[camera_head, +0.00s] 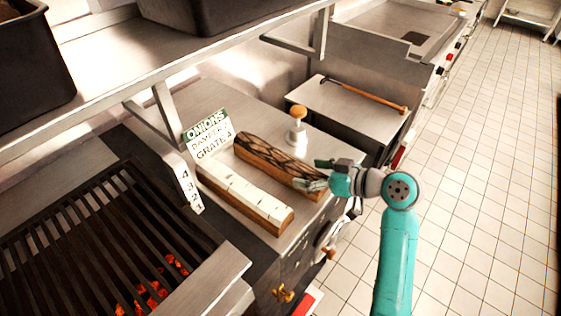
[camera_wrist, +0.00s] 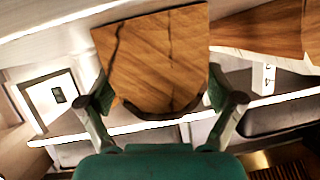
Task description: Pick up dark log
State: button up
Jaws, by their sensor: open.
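The dark log (camera_head: 270,160), with charred bark, lies on the steel counter in the head view. My gripper (camera_head: 318,178) is at its near right end. In the wrist view, the log's brown cut end (camera_wrist: 158,60) sits between the two spread fingers of my gripper (camera_wrist: 160,92). The fingers stand on either side of it. Whether they touch it I cannot tell. The far part of the log is hidden in the wrist view.
A pale birch log (camera_head: 240,195) lies beside the dark log on its left. A sign (camera_head: 208,135) and a round-knobbed object (camera_head: 297,130) stand behind. A grill with glowing coals (camera_head: 110,240) is at left. A shelf (camera_head: 150,65) overhangs the counter. Tiled floor (camera_head: 490,180) is open at right.

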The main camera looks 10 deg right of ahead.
aim_at(320, 174)
jog(key=shift+w+a+f, duration=0.15)
jog(key=shift+w+a, duration=0.1)
jog(key=shift+c, duration=0.3)
grip_shut()
jog(key=shift+r, duration=5.1)
notch_tip(320, 174, down, 10)
jog(key=shift+r, duration=0.25)
jog(key=shift+s+d+f, duration=0.2)
jog(key=shift+d, duration=0.05)
jog(key=shift+v, duration=2.3)
